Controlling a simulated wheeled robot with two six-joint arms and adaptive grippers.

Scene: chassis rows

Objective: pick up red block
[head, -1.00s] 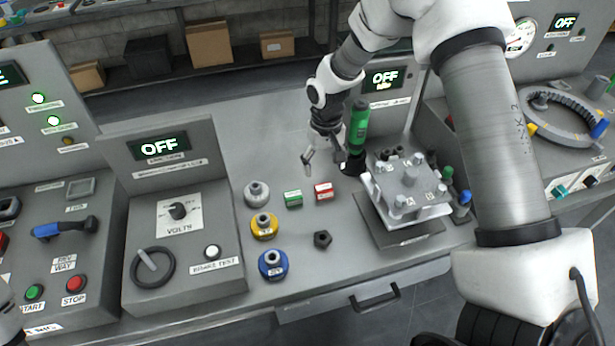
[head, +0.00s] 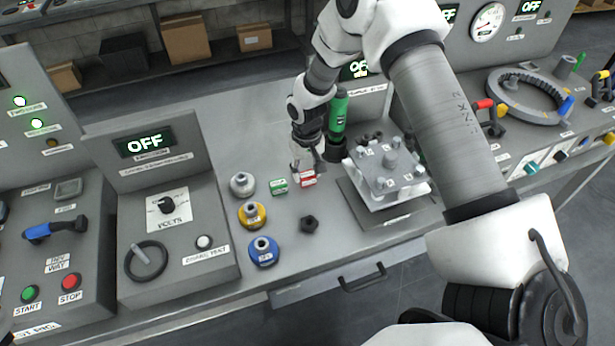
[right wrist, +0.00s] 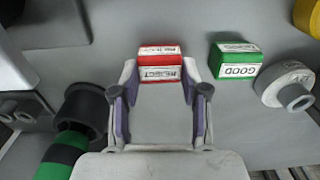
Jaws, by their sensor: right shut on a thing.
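The red block (head: 308,180) has a white label and lies on the grey bench top, just right of a green block (head: 278,186). In the right wrist view the red block (right wrist: 160,65), labelled REJECT, sits between the two fingertips. My right gripper (head: 306,172) has come down at the block and is shut on it; the gripper (right wrist: 160,78) also shows in the wrist view. The block appears still at bench level. The fingers hide part of it in the head view. My left gripper is not in view.
The green GOOD block (right wrist: 235,62) is close beside the red one. Grey, yellow (head: 252,214) and blue (head: 263,251) round pieces stand left. A green-handled tool (head: 338,112) and a metal fixture (head: 388,180) stand close right. A black nut (head: 309,224) lies in front.

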